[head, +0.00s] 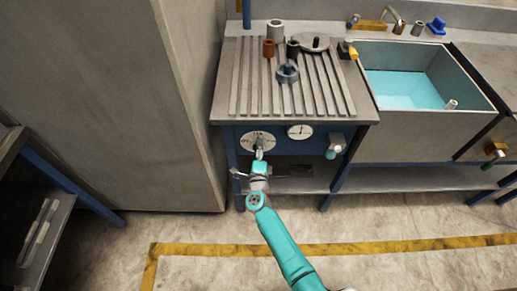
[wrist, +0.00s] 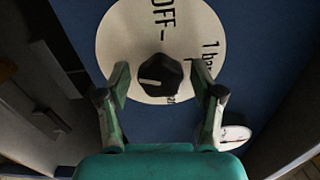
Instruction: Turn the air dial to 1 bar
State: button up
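The air dial shows as a round white plate (wrist: 118,40) with a dark faceted knob (wrist: 158,75) at its middle. The plate reads "OFF" at the top and "1 b…" at the right, with another label partly hidden below the knob. A pale line on the knob points left, away from "1 b…". In the head view the dial plate (head: 247,141) is on the blue front panel below the ribbed worktop. My gripper (wrist: 160,84) is open, with one finger on each side of the knob and a visible gap at both sides. It also shows in the head view (head: 260,155).
A white gauge (head: 300,131) and a pale-handled tap (head: 334,147) are right of the dial on the panel. A small shelf (head: 310,186) is below. A tall grey cabinet (head: 150,100) stands close on the left. A sink with blue water (head: 400,90) is at the right.

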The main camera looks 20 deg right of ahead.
jog(key=v, duration=1.2)
dwell(0.6)
jog(key=s+d+r+n+y, duration=0.1)
jog(key=s+r+n, duration=0.5)
jog(key=s, duration=0.8)
jog(key=s+d+r+n+g+y, duration=0.1)
jog(key=s+r+n, duration=0.5)
jog(key=s, duration=0.8)
jog(key=s+d+r+n+g+y, duration=0.1)
jog(key=s+r+n+y, duration=0.2)
jog(key=s+n, duration=0.7)
jog(key=s+r, duration=0.2)
jog(key=s, duration=0.2)
jog(key=shift+d+r+n+y, duration=0.3)
jog(key=shift+r, duration=0.1)
